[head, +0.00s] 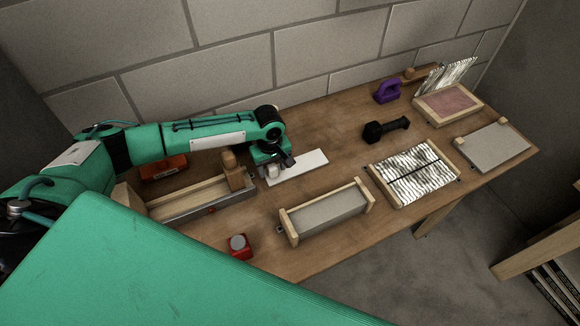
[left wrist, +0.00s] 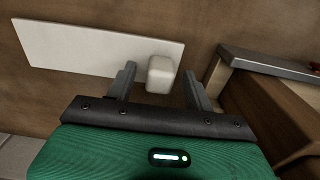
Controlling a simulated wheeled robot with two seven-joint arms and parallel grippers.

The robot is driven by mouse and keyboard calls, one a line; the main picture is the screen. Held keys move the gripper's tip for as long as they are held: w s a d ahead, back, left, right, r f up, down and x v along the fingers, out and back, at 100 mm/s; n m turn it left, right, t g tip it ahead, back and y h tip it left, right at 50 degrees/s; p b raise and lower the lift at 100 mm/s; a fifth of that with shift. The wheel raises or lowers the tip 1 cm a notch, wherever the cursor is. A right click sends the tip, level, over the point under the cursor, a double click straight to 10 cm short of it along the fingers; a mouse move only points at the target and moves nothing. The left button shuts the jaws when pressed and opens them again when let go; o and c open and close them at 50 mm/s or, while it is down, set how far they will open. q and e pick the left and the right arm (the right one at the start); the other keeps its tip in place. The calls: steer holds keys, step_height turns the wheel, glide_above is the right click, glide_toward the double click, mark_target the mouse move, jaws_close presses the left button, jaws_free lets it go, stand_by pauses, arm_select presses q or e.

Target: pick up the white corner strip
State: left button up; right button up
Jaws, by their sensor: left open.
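A flat white strip (head: 302,164) lies on the wooden workbench near the back wall. In the left wrist view the strip (left wrist: 85,48) runs to the upper left, with a small white rounded block (left wrist: 161,75) at its right end. I cannot tell whether block and strip are one piece. My left gripper (head: 275,168) is low over that end, and the block (head: 271,171) shows beside it. In the left wrist view the open fingers (left wrist: 160,82) stand on either side of the block, with gaps visible. My right gripper is not in view.
A wooden tray with an upright knob (head: 233,172) stands close left of the gripper. A grey-topped wooden frame (head: 325,214), a foil panel (head: 414,175), a black dumbbell-shaped tool (head: 386,129) and a purple handled thing (head: 387,91) lie rightward. A red block (head: 238,246) sits in front.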

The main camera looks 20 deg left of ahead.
arm_select(q)
jaws_close()
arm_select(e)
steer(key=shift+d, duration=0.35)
arm_select(q)
steer(key=shift+r, duration=0.1)
